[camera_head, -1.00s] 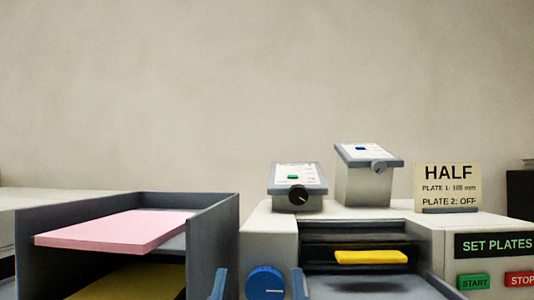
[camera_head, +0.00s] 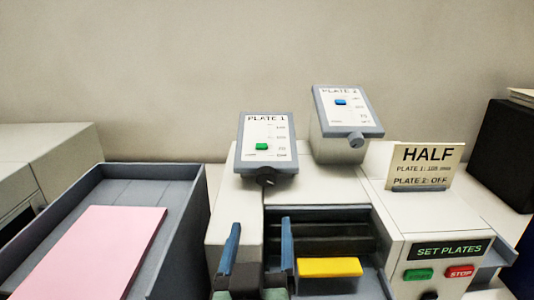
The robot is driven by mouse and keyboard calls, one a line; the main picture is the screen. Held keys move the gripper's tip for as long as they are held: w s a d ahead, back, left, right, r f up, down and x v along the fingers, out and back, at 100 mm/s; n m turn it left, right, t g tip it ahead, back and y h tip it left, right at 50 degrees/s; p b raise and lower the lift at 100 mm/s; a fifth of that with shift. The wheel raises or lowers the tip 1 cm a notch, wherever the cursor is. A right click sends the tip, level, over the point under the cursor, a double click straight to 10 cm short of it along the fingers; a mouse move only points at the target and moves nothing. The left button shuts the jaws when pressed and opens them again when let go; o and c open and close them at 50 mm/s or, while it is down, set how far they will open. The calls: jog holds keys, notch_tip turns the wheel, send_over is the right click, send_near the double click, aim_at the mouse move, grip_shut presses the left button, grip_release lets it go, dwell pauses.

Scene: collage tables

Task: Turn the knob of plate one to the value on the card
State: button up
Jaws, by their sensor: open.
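The plate 1 panel (camera_head: 267,142) stands tilted on top of the pale machine, with a green marker (camera_head: 262,146) low on its scale. Its black knob (camera_head: 265,181) shows below the panel's lower edge. The card (camera_head: 423,167) reads HALF, with a plate 1 value in mm that looks like 105 but is small, and PLATE 2: OFF. My gripper (camera_head: 258,248) is at the bottom centre, its two blue fingers apart with nothing between them. It is below the plate 1 knob in the picture and apart from it.
The plate 2 panel (camera_head: 347,110), with a grey knob (camera_head: 356,140), stands behind and right. A grey tray (camera_head: 187,190) with pink paper (camera_head: 92,253) is at left. Green START (camera_head: 418,275) and red STOP (camera_head: 459,271) buttons are at right.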

aim_at(266, 181)
jog(key=w+p, duration=0.1)
jog(key=w, duration=0.3)
jog(key=w+p, duration=0.1)
jog(key=w, duration=0.3)
jog(key=w+d+p, duration=0.1)
jog(key=w+p, duration=0.1)
jog(key=w, duration=0.3)
jog(key=shift+r, duration=0.1)
jog(key=shift+c, duration=0.2)
grip_shut()
jog(key=m+y+b, duration=0.1)
jog(key=m+y, duration=0.1)
jog(key=shift+m, duration=0.4)
jog(key=shift+m+y+b, duration=1.1)
jog(key=shift+m+b, duration=0.35)
jog(key=shift+m, duration=0.05)
